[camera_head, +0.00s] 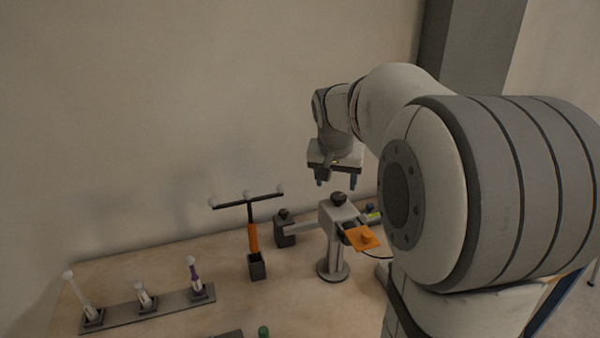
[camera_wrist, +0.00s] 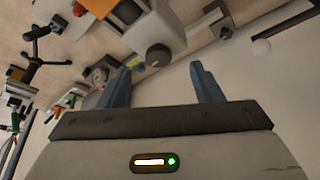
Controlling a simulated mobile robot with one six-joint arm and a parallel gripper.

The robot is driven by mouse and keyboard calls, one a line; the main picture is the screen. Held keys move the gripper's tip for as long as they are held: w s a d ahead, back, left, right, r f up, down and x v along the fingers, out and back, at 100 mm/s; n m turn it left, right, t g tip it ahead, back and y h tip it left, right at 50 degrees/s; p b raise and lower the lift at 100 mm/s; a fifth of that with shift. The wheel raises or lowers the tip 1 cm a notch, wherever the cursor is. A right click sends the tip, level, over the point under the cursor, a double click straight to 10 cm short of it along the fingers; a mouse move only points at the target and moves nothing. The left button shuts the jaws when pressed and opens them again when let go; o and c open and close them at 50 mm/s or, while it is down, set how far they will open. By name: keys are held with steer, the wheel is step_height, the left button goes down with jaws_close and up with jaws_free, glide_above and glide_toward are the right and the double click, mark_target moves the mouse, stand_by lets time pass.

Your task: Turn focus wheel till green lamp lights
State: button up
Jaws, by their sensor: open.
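A pale instrument head (camera_head: 336,214) stands on a round-based post, with a dark round knob (camera_head: 339,198) on top. I cannot tell for sure whether this knob is the focus wheel. In the wrist view the pale head (camera_wrist: 150,30) and a grey round knob (camera_wrist: 158,56) lie just beyond the fingertips. My gripper (camera_head: 336,182) is open and empty above the instrument, its fingers pointing down; it also shows in the wrist view (camera_wrist: 158,74). The gap around the knob looks clear, with no contact seen. I cannot make out a lit green lamp on the instrument.
An orange plate (camera_head: 364,238) juts from the instrument's front right. A side arm reaches left to a dark block (camera_head: 284,232). A T-shaped tool with an orange handle (camera_head: 253,238) stands further left. A rack (camera_head: 150,309) holds several upright tools. The wall is close behind.

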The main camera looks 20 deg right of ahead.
mark_target(339, 195)
steer(key=shift+m, duration=0.3)
steer(key=x, duration=0.5)
steer(key=w+d+x, duration=0.1)
steer(key=x, duration=0.2)
steer(key=shift+w+d+r+p, duration=0.1)
steer(key=shift+r+p, duration=0.25)
steer(key=shift+p, duration=0.05)
steer(key=c, duration=1)
